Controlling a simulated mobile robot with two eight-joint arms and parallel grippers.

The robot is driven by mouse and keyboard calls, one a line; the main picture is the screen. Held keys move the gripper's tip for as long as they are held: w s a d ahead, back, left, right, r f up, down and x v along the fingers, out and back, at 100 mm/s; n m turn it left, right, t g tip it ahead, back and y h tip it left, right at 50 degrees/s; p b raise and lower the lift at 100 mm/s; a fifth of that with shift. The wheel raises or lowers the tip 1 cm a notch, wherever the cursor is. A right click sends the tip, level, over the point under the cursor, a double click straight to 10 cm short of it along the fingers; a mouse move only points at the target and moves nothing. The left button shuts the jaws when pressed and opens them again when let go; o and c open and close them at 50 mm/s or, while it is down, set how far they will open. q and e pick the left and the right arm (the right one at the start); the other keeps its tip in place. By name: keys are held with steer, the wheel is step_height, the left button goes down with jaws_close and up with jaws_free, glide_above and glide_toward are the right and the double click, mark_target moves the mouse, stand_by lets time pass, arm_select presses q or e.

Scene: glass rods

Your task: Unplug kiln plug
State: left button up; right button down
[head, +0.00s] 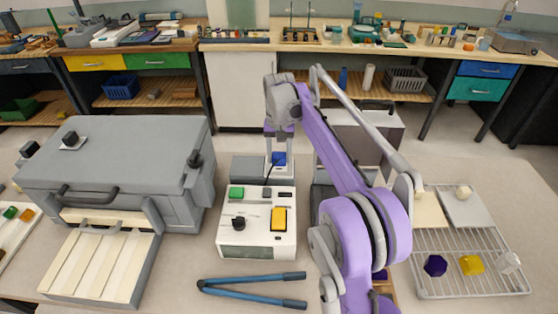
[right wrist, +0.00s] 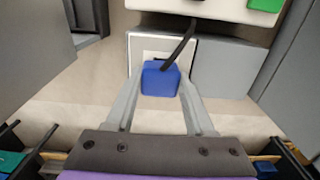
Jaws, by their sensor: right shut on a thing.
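The blue kiln plug (head: 279,158) is at the far side of the white control box (head: 257,236), by a white socket plate (head: 268,171). My right gripper (head: 279,150) reaches down from above and is shut on the plug. In the right wrist view, the plug (right wrist: 160,79) sits between the two fingertips, over the white plate (right wrist: 134,50). A black cord (right wrist: 181,46) runs from the plug toward the control box. I cannot tell whether the plug is seated in the socket. My left gripper is not in view.
A large grey kiln (head: 110,160) stands at the left. Blue-handled tongs (head: 250,279) lie in front of the control box. A wire rack (head: 462,290) with small coloured pieces is at the right. My right arm hides part of the table's middle.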

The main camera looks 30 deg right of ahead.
mark_target(279, 154)
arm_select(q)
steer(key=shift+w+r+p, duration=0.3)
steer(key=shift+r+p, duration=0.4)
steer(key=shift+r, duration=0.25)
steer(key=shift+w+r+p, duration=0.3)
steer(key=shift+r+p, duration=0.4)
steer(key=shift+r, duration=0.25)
arm_select(e)
steer(key=shift+r, duration=2.45)
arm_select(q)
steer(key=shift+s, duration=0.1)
